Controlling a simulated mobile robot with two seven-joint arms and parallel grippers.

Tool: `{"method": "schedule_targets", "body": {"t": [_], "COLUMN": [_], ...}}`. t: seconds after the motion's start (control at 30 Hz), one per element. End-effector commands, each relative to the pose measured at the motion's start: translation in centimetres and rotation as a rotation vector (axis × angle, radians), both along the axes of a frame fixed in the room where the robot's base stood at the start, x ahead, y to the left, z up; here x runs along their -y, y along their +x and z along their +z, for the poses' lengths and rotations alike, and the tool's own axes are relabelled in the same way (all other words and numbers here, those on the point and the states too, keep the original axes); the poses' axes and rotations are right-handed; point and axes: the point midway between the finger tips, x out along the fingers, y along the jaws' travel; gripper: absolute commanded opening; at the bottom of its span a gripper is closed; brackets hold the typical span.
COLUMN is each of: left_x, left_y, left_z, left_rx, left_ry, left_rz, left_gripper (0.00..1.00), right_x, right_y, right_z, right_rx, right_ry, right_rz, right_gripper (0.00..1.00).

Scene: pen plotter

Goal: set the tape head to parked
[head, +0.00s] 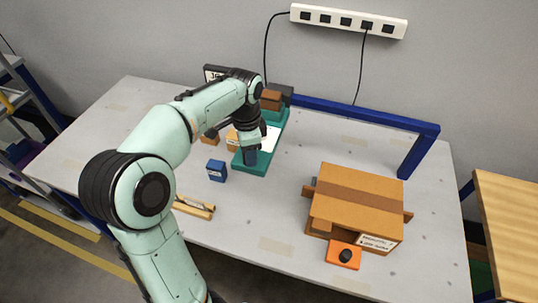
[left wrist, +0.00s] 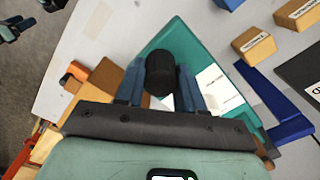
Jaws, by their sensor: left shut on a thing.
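The teal plotter (head: 251,169) stands on the table with a white sheet on its bed; it also fills the middle of the left wrist view (left wrist: 185,38). My left gripper (head: 250,158) reaches down over its near end. In the left wrist view its two blue fingers (left wrist: 160,88) are shut on a black round knob (left wrist: 160,70), above the teal surface. I cannot tell whether this knob belongs to the tape head. A brown block (head: 271,99) sits at the plotter's far end. My right gripper is not in view.
A taped cardboard box (head: 340,188) and an orange block with a black knob (head: 344,255) stand to the right. A blue frame (head: 365,115) spans the back. A small blue block (head: 217,170) lies left of the plotter. The table's front middle is largely clear.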

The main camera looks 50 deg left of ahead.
Motion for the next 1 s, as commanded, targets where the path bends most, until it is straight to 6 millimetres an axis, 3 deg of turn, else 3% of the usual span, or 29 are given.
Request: {"method": "schedule_targets", "body": {"t": [0.23,0.73,0.77,0.8,0.83,1.0], "left_x": [-1.7,-2.2,-2.2,-2.2,-2.2,-2.1], "left_y": [-1.1,-1.3,-1.3,-1.3,-1.3,-1.2], "left_z": [0.0,0.0,0.0,0.0,0.0,0.0], "left_rx": [-0.002,-0.001,-0.001,-0.001,-0.001,0.0], "left_ry": [0.001,0.004,0.004,0.004,0.004,0.001], "left_rz": [0.003,0.001,0.001,0.001,0.001,0.0], "left_gripper": [0.0,0.0,0.44,0.57,0.63,0.63], "right_x": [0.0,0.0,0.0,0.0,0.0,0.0], "right_y": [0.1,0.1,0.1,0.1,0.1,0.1], "right_z": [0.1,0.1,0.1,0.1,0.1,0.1], "right_rx": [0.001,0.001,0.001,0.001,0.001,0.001], "right_ry": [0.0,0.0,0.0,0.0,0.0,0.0], "right_rz": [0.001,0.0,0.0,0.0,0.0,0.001], "right_gripper": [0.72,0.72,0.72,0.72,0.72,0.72]}}
